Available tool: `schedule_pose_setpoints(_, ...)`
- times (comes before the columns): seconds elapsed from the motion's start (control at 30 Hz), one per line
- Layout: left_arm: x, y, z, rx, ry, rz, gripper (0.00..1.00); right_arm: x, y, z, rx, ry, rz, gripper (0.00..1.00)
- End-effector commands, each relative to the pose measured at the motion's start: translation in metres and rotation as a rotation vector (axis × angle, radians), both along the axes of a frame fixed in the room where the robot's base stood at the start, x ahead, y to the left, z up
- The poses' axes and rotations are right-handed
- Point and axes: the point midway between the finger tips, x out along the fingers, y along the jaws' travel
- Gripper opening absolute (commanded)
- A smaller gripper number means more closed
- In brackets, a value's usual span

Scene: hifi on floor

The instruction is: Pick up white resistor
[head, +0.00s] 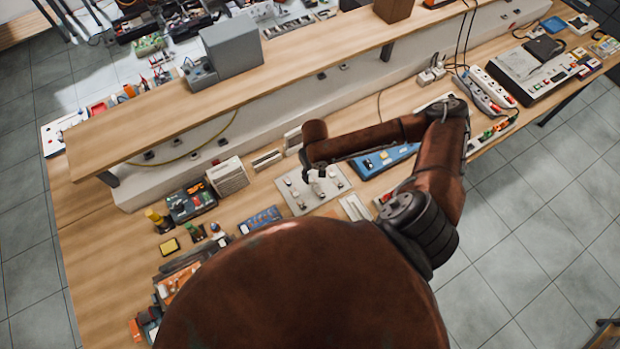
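My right arm reaches over the bench, bent at the elbow, and its gripper (316,187) points down over a light grey board (297,203). Several small pale upright parts stand on this board. One of them, a small whitish part (333,174), is close to the right of the gripper and may be the white resistor; it is too small to tell. The fingers are small and dark here, and I cannot see whether they are open or hold anything. My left gripper is not in view.
A wooden shelf (270,80) runs above the back of the bench, with a grey box (232,45) on it. A blue device (386,160), a beige box (228,177) and a blue panel (261,219) lie around the board. Bare wood (110,235) shows at the left.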

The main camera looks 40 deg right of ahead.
Motion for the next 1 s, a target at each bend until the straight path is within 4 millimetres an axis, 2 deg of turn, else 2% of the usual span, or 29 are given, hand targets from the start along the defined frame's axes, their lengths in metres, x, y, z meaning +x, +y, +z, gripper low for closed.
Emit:
schedule_pose_setpoints(0.13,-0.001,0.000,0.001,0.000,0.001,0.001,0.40,-0.005,-0.003,-0.018,0.000,0.005,-0.009,0.38)
schedule_pose_setpoints(0.53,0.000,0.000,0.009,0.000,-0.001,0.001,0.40,-0.002,-0.005,-0.067,-0.001,0.003,-0.011,0.38)
schedule_pose_setpoints(0.83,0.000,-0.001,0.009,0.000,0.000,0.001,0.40,-0.001,-0.004,-0.072,0.000,0.002,-0.008,0.38)
schedule_pose_setpoints(1.0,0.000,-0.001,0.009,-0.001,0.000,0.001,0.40,-0.001,-0.004,-0.072,0.000,0.002,-0.007,0.26)
